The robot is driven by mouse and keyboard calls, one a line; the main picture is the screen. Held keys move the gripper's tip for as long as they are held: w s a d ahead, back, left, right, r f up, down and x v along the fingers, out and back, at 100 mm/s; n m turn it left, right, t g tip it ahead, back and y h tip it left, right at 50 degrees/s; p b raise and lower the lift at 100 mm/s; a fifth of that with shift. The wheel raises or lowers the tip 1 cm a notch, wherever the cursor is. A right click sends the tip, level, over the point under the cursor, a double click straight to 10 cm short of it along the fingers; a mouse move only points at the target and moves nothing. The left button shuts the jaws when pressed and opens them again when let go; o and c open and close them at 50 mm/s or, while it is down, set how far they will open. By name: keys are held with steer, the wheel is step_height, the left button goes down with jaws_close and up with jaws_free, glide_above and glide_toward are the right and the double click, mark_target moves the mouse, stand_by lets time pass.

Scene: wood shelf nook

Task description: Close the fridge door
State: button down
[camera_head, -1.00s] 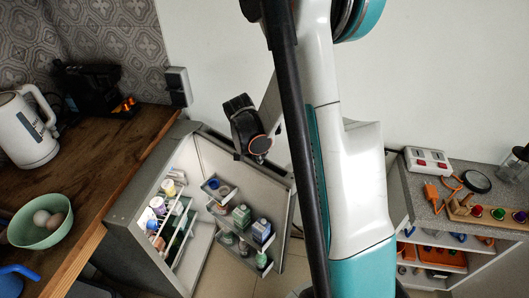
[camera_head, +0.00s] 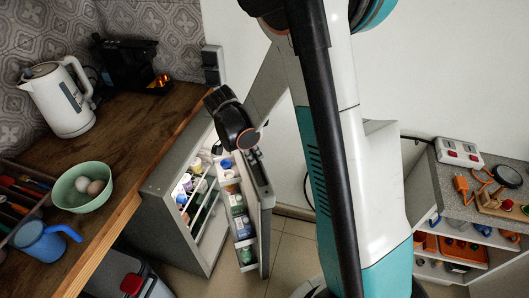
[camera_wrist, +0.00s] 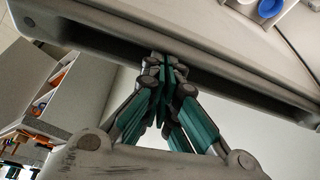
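The grey fridge (camera_head: 168,215) stands under the left counter in the head view. Its door (camera_head: 265,222) is partly open, seen nearly edge-on, with bottles and boxes in its inner shelves. My gripper is at the door's top edge in the head view, with its fingers mostly hidden behind the black wrist. In the wrist view, my gripper (camera_wrist: 165,62) has its teal-padded fingers drawn together, tips at a dark recess along the pale grey door edge (camera_wrist: 235,75). No part of the door shows clearly between the tips. Whether they touch the recess is unclear.
The wooden counter (camera_head: 137,125) holds a kettle (camera_head: 62,97), a bowl of eggs (camera_head: 82,188) and a blue mug (camera_head: 42,240). A bin (camera_head: 133,284) stands below the counter, left of the fridge. An open cabinet (camera_head: 467,247) stands at right. Tiled floor is clear beyond the door.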

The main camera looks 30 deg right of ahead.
steer(key=w+a, duration=0.3)
steer(key=a, duration=0.4)
steer(key=w+a, duration=0.3)
steer(key=a, duration=0.4)
steer(key=shift+w+a, duration=0.25)
